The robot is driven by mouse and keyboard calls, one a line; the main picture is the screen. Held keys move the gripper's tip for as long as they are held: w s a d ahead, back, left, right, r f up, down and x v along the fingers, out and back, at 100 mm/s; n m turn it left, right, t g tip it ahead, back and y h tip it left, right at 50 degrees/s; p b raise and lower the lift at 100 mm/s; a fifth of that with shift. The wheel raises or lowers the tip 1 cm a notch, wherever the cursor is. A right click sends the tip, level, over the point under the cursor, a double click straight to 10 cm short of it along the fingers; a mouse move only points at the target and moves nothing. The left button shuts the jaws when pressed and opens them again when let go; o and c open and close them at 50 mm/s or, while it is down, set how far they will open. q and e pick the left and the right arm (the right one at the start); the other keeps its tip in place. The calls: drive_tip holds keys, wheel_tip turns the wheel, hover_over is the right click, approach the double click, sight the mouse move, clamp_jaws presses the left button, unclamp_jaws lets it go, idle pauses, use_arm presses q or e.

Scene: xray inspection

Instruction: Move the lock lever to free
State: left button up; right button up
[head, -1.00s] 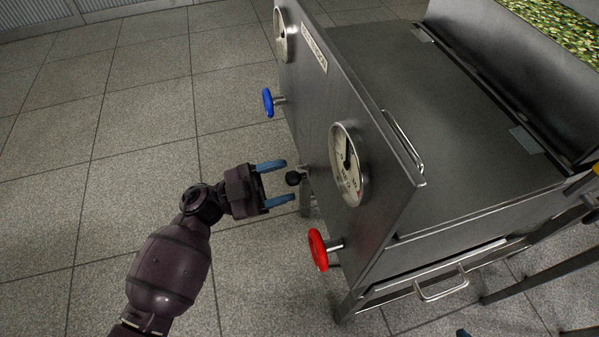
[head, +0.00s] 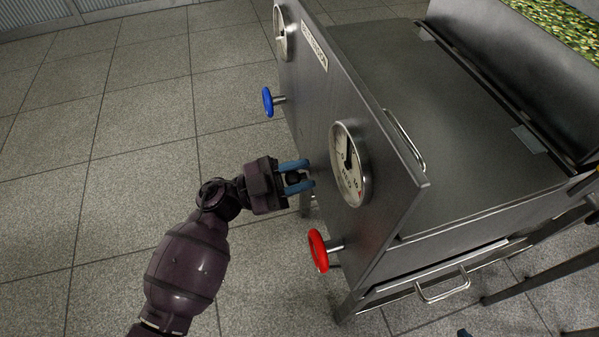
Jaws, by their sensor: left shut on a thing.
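The lock lever's black knob (head: 293,178) sits low on the left face of the steel machine panel (head: 390,218), between a blue handwheel and a red handwheel. My left gripper (head: 299,176) has its two blue fingers on either side of the knob, shut on it. The fingertips reach close to the panel, and they hide much of the lever. I cannot tell the lever's exact angle. My right gripper is not in view.
The blue handwheel (head: 268,102) is above the gripper, and the red handwheel (head: 318,250) is below it. A large dial (head: 351,163) stands right of the fingertips. Another dial (head: 281,33) is higher up. The tiled floor at left is clear.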

use_arm(q)
clamp_jaws()
drive_tip(key=shift+r, duration=0.1)
